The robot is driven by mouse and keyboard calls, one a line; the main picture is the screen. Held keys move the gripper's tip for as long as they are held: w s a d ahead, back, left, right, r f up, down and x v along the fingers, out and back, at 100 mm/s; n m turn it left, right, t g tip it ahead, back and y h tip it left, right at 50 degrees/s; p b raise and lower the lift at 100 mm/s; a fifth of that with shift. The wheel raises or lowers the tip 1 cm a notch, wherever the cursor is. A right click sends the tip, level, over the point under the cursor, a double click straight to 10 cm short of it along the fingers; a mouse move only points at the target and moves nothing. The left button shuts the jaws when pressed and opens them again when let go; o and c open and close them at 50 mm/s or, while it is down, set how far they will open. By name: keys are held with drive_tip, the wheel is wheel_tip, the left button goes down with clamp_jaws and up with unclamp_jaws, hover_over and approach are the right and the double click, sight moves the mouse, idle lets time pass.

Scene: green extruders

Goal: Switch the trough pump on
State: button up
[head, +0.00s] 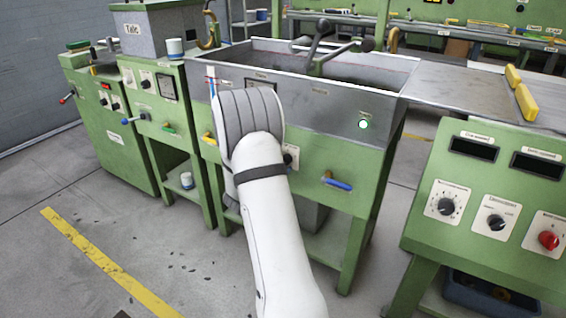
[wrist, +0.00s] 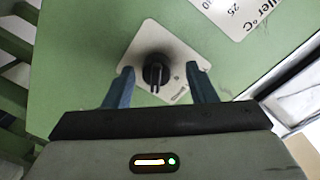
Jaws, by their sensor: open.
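The metal trough (head: 345,72) sits in a green frame in the middle of the head view. A round green-white lamp (head: 364,124) shows on its front. A black rotary knob (head: 291,157) on a pale plate is partly hidden behind my arm. In the wrist view a black knob (wrist: 155,72) sits on a white plate (wrist: 180,92) on a green panel. My gripper (wrist: 160,68) is open, its two blue fingers on either side of this knob, with gaps visible. In the head view my arm hides the gripper. The knob's labels are not readable.
A blue-handled valve (head: 337,182) projects from the trough's front, right of my arm. A green control console (head: 480,225) with several knobs stands at the right. Green machines (head: 110,130) stand at the left. The front-left floor is open, with a yellow line (head: 105,262).

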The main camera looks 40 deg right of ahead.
drive_tip(key=p+v, duration=0.1)
drive_tip(key=v, duration=0.6)
drive_tip(key=shift+a+p, duration=0.35)
drive_tip(key=shift+a, duration=0.05)
drive_tip(key=shift+s+r, duration=0.1)
drive_tip(key=shift+s, duration=0.05)
